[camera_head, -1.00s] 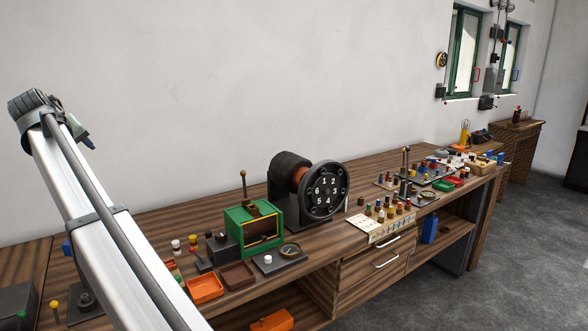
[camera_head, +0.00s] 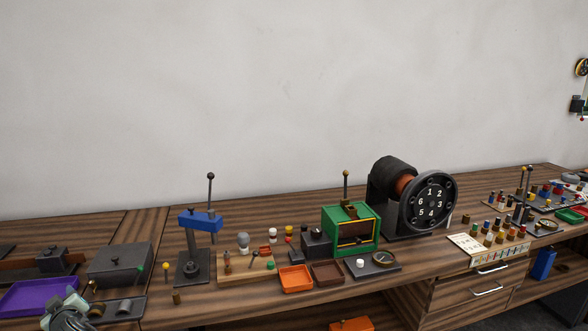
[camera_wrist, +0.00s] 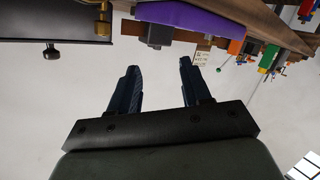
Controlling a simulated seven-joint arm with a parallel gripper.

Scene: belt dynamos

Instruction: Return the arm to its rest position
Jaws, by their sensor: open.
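My gripper (camera_wrist: 157,88) shows in the wrist view with its two dark blue fingers spread apart and nothing between them. The bench shows upside down along the top of that view, apart from the fingers. In the head view, part of my arm's end (camera_head: 66,312) shows at the bottom left corner, in front of the purple tray (camera_head: 38,296). The fingers cannot be made out there.
The wooden bench (camera_head: 130,226) runs along a bare white wall. It carries a dark box (camera_head: 120,262), a blue lever press (camera_head: 201,221), a green box (camera_head: 350,228), a numbered dial (camera_head: 429,203) and orange (camera_head: 295,279) and brown trays. The space above the bench is clear.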

